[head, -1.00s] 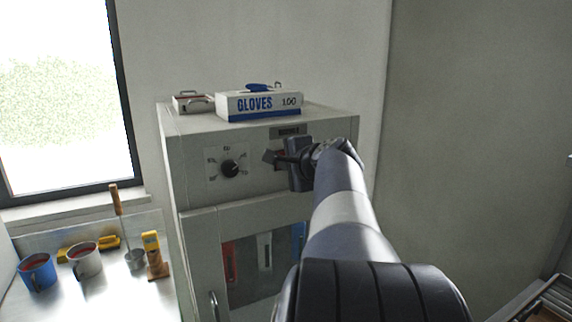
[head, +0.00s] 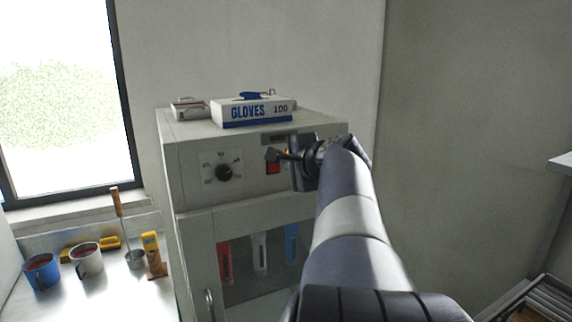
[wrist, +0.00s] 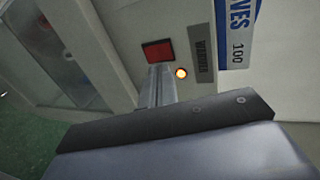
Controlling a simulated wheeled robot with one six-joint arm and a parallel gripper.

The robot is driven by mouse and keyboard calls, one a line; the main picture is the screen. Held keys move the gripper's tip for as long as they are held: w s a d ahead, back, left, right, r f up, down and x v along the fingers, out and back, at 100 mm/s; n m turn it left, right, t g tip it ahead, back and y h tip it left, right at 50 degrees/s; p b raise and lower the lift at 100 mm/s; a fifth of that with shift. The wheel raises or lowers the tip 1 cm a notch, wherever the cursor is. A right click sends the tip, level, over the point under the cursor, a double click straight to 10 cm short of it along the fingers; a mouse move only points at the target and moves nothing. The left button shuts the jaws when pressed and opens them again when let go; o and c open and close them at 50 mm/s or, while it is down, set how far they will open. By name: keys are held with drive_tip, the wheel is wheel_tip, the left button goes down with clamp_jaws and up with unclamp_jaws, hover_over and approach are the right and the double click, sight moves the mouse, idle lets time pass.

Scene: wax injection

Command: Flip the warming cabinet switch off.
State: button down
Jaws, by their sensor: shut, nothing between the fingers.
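The warming cabinet (head: 190,150) is a pale grey box with a control panel above a glazed door. Its red switch (head: 273,168) sits on the panel right of the black dial; in the wrist view it is a red square in a dark frame (wrist: 158,51). A glowing amber lamp (wrist: 181,73) is beside it, next to a dark label plate (wrist: 201,53). My gripper (head: 273,154) is shut and empty, its fingertips at the switch's upper edge in the head view. In the wrist view the fingers (wrist: 157,72) end just by the switch; I cannot tell if they touch it.
A glove box (head: 252,112) and a small metal case (head: 189,110) stand on the cabinet top. A shelf edge (head: 562,163) is at far right.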

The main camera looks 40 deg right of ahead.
sight(275, 169)
drive_tip(key=b+v, duration=0.1)
drive_tip(key=v, duration=0.6)
drive_tip(key=shift+r, duration=0.25)
drive_tip(key=shift+s+r+g+p, duration=0.2)
drive_tip(key=shift+g+p, duration=0.1)
drive_tip(key=shift+p, duration=0.6)
drive_tip(key=shift+s+d+f+p, duration=0.2)
drive_tip(key=shift+f+p, duration=0.3)
drive_tip(key=shift+p, duration=0.25)
drive_tip(key=shift+w, duration=0.15)
drive_tip(key=p+x, duration=0.1)
drive_tip(key=x, duration=0.3)
drive_tip(key=p+x, duration=0.1)
drive_tip(key=x, duration=0.8)
drive_tip(key=shift+w+d+f+p, duration=0.1)
drive_tip(key=shift+w+f+p, duration=0.15)
drive_tip(key=shift+f+p, duration=0.15)
